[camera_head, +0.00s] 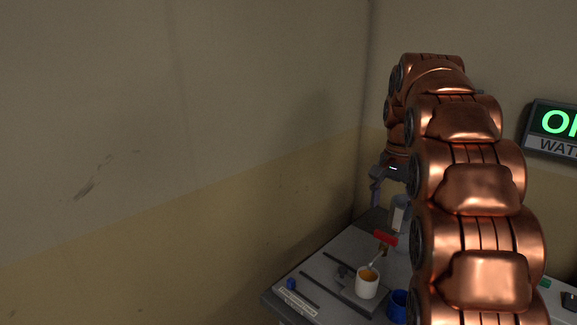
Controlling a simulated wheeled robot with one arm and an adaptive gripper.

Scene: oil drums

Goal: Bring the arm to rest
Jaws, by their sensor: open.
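My arm (468,190), copper coloured, rises from the bottom right of the head view and bends over at the top. My gripper (376,193) hangs at the arm's far end, above the back of the grey table (325,250). It is open, and I see nothing in it. Part of it is hidden behind the arm.
On the table are a white cup (367,283) with orange contents, a blue cup (398,305), a red block-like object (385,238), a bottle (399,213) and a small blue piece (291,284). Walls stand close behind and left. A lit sign (555,128) hangs at right.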

